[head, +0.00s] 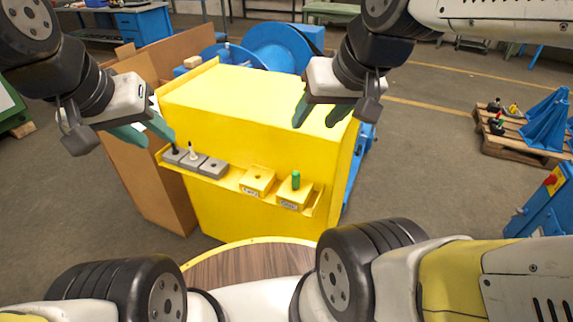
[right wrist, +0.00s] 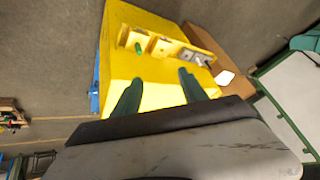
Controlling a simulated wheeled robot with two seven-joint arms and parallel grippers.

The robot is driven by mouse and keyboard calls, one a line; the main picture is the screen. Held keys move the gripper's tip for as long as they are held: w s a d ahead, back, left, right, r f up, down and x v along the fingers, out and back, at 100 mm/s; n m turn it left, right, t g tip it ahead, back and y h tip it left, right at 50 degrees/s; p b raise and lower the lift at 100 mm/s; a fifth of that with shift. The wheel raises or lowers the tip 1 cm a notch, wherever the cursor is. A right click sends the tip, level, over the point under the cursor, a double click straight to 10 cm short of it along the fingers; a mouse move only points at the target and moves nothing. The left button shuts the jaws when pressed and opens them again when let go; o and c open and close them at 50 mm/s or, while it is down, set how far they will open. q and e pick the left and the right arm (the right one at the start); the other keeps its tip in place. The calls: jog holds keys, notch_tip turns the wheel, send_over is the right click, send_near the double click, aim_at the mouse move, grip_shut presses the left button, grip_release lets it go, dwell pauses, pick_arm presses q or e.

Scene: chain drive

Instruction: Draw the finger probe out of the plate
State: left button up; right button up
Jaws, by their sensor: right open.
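The grey plates in the shelf on the yellow housing's front carry a black peg (head: 175,149) and a white peg (head: 193,151); a third grey plate (head: 213,168) shows only a hole. A green peg (head: 296,180) stands upright in a labelled yellow block (head: 293,195); it also shows in the right wrist view (right wrist: 138,47). Which peg is the finger probe I cannot tell. My left gripper (head: 159,143) is open, one fingertip close above the black peg; touching or apart is unclear. My right gripper (head: 314,124) is open and empty over the housing's top, also in the right wrist view (right wrist: 155,78).
A second labelled yellow block (head: 257,182) has an empty hole. The yellow housing (head: 240,95) stands against a brown panel (head: 150,165). Blue drums (head: 280,45) are behind it. A wooden pallet with small parts (head: 500,140) lies at right.

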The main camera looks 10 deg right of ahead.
jog(key=shift+w, duration=0.1)
dwell(0.3)
jog(key=m+g+h, duration=0.2)
jog(key=m+g, duration=0.4)
jog(key=m, duration=0.1)
send_over(296, 180)
jog(key=w, duration=0.1)
jog(key=f, duration=3.1)
jog(key=shift+w+d+f, duration=0.1)
jog(key=shift+w+f, duration=0.1)
jog(key=shift+f, duration=3.95)
jog(key=shift+c, duration=0.3)
grip_shut()
